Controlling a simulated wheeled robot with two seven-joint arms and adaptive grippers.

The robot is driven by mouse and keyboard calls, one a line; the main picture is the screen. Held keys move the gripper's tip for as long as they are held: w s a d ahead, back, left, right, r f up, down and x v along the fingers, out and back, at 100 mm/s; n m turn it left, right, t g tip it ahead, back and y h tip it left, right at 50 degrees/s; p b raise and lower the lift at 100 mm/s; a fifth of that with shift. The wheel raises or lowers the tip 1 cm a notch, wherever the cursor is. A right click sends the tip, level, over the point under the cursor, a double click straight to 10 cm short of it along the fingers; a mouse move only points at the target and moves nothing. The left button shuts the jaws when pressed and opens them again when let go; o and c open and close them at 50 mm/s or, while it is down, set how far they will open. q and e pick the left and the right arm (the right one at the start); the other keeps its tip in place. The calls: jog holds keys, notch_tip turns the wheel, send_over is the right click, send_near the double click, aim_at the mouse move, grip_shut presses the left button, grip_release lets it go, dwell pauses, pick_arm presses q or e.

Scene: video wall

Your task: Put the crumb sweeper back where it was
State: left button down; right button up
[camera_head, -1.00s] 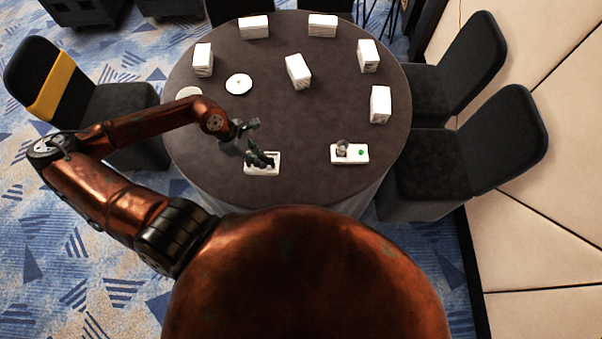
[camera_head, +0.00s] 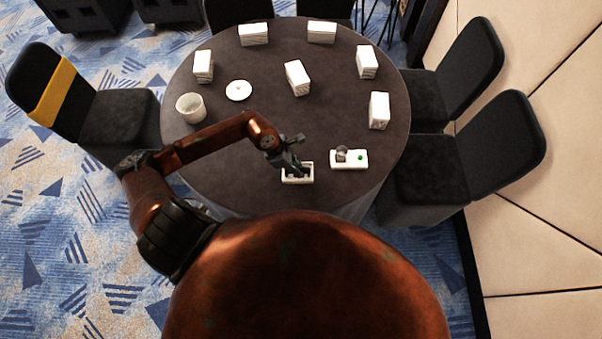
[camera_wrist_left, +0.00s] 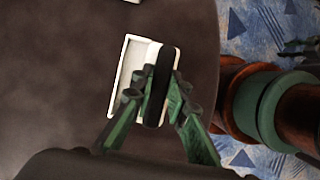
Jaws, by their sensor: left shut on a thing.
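The crumb sweeper (camera_head: 291,180) appears as a white, shallow tray-like piece near the front edge of the dark round table (camera_head: 235,185). In the left wrist view it shows a white rim, a greyish inside and a dark bar (camera_wrist_left: 160,80) along one side. My left gripper (camera_head: 299,168) is shut on it, with green fingers (camera_wrist_left: 155,97) on both sides of the dark bar. I cannot tell whether it touches the table.
A white tray (camera_head: 374,159) with a grey cup-like thing and a green spot lies close on the right. A white tub (camera_head: 191,109), a white plate (camera_head: 239,91) and several white blocks, one at mid-table (camera_head: 297,78), stand farther back. Black chairs (camera_head: 425,165) surround the table.

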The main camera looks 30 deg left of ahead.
pick_arm(q)
jog(key=shift+w+d+f, duration=0.25)
jog(key=shift+f, duration=1.9)
jog(key=c, duration=1.9)
grip_release()
jog(key=shift+r+p, duration=0.2)
jog(key=shift+p, duration=0.15)
jog(key=v, duration=1.2)
jog(key=shift+d+b, duration=0.1)
jog(key=shift+b, duration=0.2)
